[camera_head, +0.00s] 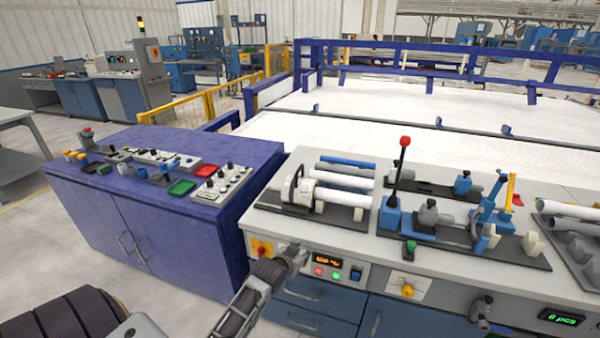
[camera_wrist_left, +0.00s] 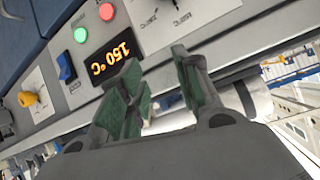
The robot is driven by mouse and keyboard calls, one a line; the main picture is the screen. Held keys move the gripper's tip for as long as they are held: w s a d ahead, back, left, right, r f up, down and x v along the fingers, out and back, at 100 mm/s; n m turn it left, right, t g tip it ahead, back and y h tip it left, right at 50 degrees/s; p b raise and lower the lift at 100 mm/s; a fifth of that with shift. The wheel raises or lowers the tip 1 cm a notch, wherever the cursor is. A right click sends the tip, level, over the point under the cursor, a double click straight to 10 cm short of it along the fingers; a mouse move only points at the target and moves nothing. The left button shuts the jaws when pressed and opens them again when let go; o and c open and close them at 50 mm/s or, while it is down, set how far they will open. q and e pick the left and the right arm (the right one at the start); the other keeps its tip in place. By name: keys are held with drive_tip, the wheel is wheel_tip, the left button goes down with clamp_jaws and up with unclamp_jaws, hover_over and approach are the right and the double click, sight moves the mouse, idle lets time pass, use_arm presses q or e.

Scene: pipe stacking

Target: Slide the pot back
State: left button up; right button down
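No thing is plainly a cooking pot. The likeliest is a white, round-bodied unit (camera_head: 298,189) on the left end of a dark base plate (camera_head: 328,222) on the grey bench, with a white pipe beside it. My left gripper (camera_head: 296,252) is at the bench's front edge, in front of and below that unit, apart from it. In the left wrist view my left gripper (camera_wrist_left: 158,92) has its two green-padded fingers spread with a gap between them. A white rounded part shows past the fingers, partly hidden. My right gripper is not in view.
The bench front carries a lit display (camera_wrist_left: 113,58) reading 150 °C, with green and red buttons and a yellow knob (camera_head: 408,290). A blue fixture with a red-tipped lever (camera_head: 398,170) stands to the right. A purple cabinet (camera_head: 175,230) stands left.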

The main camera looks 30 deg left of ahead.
use_arm(q)
drive_tip(key=w+a+r+t, duration=0.1)
drive_tip(key=r, duration=0.2)
drive_tip(key=w+a+r+t+y, duration=0.1)
drive_tip(key=w+a+r, duration=0.1)
drive_tip(key=r, duration=0.1)
drive_tip(key=w+a+r+t, duration=0.1)
drive_tip(key=a+r, duration=0.1)
drive_tip(key=r, duration=0.2)
drive_tip(key=shift+w+a+n, duration=0.15)
drive_tip(key=shift+w+n, duration=0.1)
drive_tip(key=shift+n, duration=0.05)
drive_tip(key=w+a+r+t+y, duration=0.1)
drive_tip(key=a+r+t, duration=0.2)
drive_tip(key=r, duration=0.6)
drive_tip(key=shift+w+a+n+y+b, duration=0.3)
drive_tip(key=shift+a+y+b, duration=0.1)
drive_tip(key=shift+a, duration=0.25)
